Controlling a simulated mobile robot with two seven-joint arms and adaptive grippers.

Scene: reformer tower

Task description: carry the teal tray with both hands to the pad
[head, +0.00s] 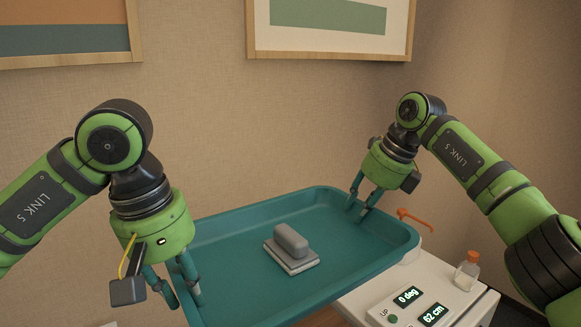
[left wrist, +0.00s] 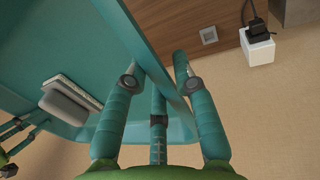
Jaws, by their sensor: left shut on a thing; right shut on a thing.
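The teal tray (head: 339,239) is held up between my two grippers, roughly level, in the middle of the head view. My left gripper (head: 184,289) is shut on the tray's left rim. In the left wrist view its fingers (left wrist: 158,84) straddle the tray's edge wall (left wrist: 142,40). My right gripper (head: 362,204) is shut on the tray's far right rim. A grey rounded block on a pale flat base (head: 291,247) lies in the tray near its middle; it also shows in the left wrist view (left wrist: 66,104). I cannot make out the pad in either view.
A white unit with a display panel (head: 420,304) reading 0 deg and 62 cm stands at the lower right. A small bottle (head: 467,271) and an orange lever (head: 415,219) are near it. The wall behind carries two framed pictures. A white box with a black plug (left wrist: 257,45) shows in the left wrist view.

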